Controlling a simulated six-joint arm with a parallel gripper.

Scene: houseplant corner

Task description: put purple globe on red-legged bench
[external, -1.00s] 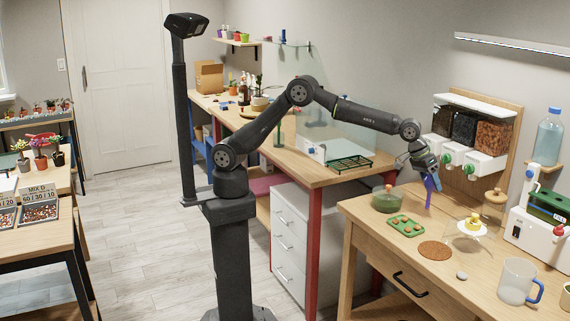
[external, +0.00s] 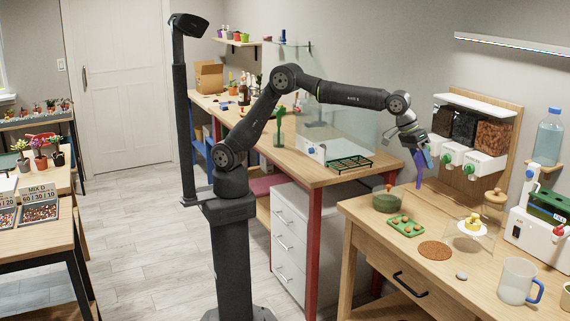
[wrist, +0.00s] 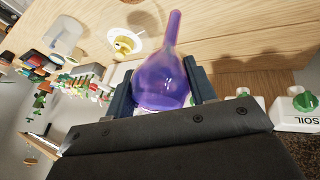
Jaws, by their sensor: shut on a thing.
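The purple globe (external: 420,172) is a translucent bulb with a long thin stem. My gripper (external: 420,157) is shut on its bulb and holds it in the air above the near wooden table, stem down. In the wrist view the globe (wrist: 163,72) sits between the two dark fingers, its stem pointing away from me. The red-legged bench (external: 318,176) stands left of the gripper, with a wooden top and red legs. The gripper and globe are to the right of its top.
The bench holds a glass-sided case (external: 340,133) and a dark green wire rack (external: 350,163) near its right end. The near table carries a green bowl (external: 387,201), a green tray (external: 406,226) and a glass mug (external: 518,281). Dispensers (external: 470,150) stand behind the gripper.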

